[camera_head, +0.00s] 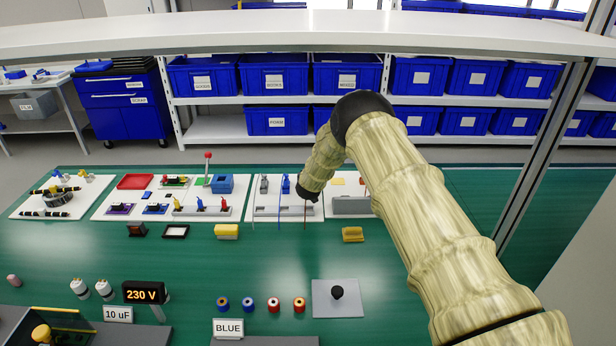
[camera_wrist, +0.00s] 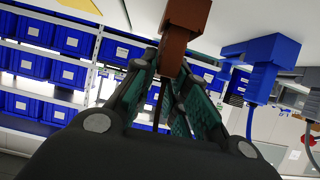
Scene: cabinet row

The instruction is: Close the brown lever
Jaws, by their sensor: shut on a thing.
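The brown lever (camera_wrist: 185,32) shows at the top of the wrist view as a reddish-brown block, seen close up. My gripper's two teal-padded fingers (camera_wrist: 168,72) come together at its lower end, one on each side, and are shut on it. How far the lever is tilted cannot be told. In the head view my gripper (camera_head: 308,195) is over the white board (camera_head: 262,212) and hides most of the brown piece. Only a thin brown wire (camera_head: 306,216) shows below it.
A blue lever connector (camera_head: 286,184) stands close left of my gripper, with a grey one (camera_head: 264,185) beyond it. The blue one is close on the right in the wrist view (camera_wrist: 262,68). A yellow block (camera_head: 352,234) lies in front. The green tabletop between is clear.

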